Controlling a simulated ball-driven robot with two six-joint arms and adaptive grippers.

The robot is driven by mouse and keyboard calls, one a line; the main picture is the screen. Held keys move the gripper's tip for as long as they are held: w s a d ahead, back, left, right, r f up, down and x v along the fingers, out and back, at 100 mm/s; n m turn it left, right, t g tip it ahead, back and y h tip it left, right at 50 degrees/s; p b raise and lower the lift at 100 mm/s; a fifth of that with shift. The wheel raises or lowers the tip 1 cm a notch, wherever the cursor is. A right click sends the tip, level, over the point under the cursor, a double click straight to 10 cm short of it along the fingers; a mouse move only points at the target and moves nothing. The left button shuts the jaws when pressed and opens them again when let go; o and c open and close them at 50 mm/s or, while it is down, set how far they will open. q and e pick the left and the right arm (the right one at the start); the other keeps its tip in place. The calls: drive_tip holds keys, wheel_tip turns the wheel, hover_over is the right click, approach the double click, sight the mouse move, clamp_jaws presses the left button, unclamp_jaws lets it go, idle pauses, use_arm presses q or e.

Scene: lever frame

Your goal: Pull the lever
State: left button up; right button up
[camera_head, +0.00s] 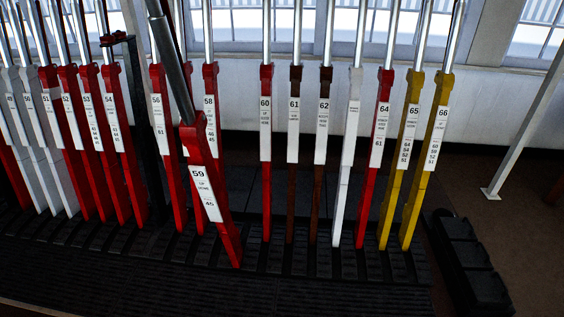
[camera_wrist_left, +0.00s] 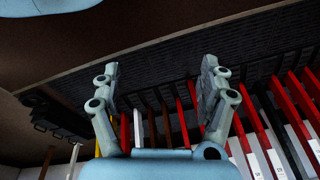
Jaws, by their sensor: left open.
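A row of upright levers fills the head view. The red lever 59 (camera_head: 220,215) stands out of line, tilted toward me, with its label facing me and a darker grey handle (camera_head: 172,65) leaning up to the left. The other levers stand further back. My left gripper (camera_wrist_left: 160,85) shows in the left wrist view with its two fingers spread wide and nothing held. Red levers (camera_wrist_left: 255,125) and a white lever (camera_wrist_left: 138,130) show beyond and beside its fingers; which is lever 59 I cannot tell there. Neither gripper shows in the head view.
Red levers, including lever 60 (camera_head: 266,185), stand close on both sides, with white, brown and yellow levers (camera_head: 412,170) further right. Dark ribbed floor plates (camera_head: 130,270) lie below. A black block (camera_head: 470,265) sits at right.

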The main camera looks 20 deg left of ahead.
use_arm(q)
drive_tip(key=s+f+g+b, duration=0.1)
drive_tip(key=s+f, duration=1)
drive_tip(key=s, duration=0.2)
drive_tip(key=shift+s+a+f, duration=0.15)
drive_tip(key=shift+a+f, duration=0.05)
drive_tip(key=shift+a, duration=0.05)
